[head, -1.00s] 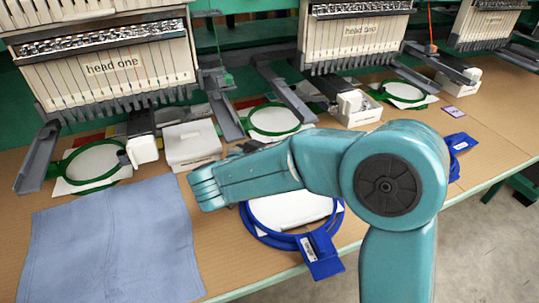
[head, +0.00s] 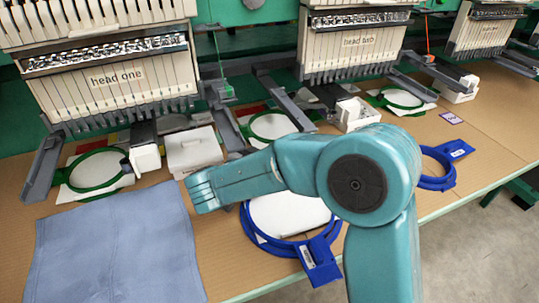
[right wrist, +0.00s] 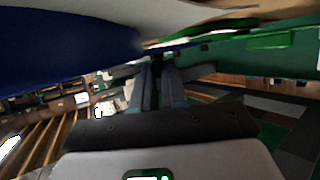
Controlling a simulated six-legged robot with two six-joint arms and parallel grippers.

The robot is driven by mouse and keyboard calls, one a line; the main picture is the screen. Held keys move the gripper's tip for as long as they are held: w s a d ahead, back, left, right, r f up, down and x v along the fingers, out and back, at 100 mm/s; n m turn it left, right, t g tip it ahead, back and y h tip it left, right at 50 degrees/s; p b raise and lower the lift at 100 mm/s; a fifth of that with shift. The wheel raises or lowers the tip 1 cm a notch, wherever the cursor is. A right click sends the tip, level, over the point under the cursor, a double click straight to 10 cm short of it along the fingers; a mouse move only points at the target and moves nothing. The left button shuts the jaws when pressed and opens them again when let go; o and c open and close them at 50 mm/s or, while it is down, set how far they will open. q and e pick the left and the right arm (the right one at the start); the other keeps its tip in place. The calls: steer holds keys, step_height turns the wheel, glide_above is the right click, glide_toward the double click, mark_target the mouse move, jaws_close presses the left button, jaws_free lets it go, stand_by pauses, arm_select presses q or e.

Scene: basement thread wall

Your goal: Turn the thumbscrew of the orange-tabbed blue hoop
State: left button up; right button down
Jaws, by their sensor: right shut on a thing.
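A blue hoop (head: 248,226) with white fabric lies near the table's front edge in the head view, its blue labelled tab (head: 320,262) pointing forward. A second blue hoop (head: 450,181) with a blue tab (head: 456,150) lies at the right. No orange tab shows on either. My right arm crosses the near hoop and hides part of it. In the right wrist view my right gripper (right wrist: 157,72) is shut at the edge of a close blue surface (right wrist: 70,48), on a small dark thing I take for the thumbscrew; details are hidden. My left gripper is out of view.
A folded blue cloth (head: 115,245) covers the left front of the table. Embroidery machines (head: 115,75) stand along the back, with green hoops (head: 95,172) under them. A white box (head: 192,150) stands behind my forearm.

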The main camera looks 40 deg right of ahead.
steer(key=m+g+p, duration=0.2)
steer(key=p, duration=0.1)
steer(key=m+g+p, duration=0.1)
steer(key=g+p, duration=0.1)
steer(key=p, duration=0.1)
steer(key=m+g+p, duration=0.2)
steer(key=p, duration=0.1)
steer(key=shift+w+r+m+h+p, duration=0.3)
steer(key=shift+w+h+p, duration=0.05)
steer(key=shift+h+p, duration=0.05)
steer(key=shift+w+f+m+g+y+p, duration=0.1)
steer(key=shift+f+m+g+y+p, duration=0.1)
steer(key=shift+m+g+p, duration=0.6)
steer(key=shift+w+f+m+g+y+p, duration=0.1)
steer(key=shift+m+g+y+p, duration=0.1)
steer(key=shift+m+g+p, duration=0.6)
steer(key=shift+b, duration=0.3)
steer(key=c, duration=1.2)
jaws_free()
steer(key=shift+o, duration=0.2)
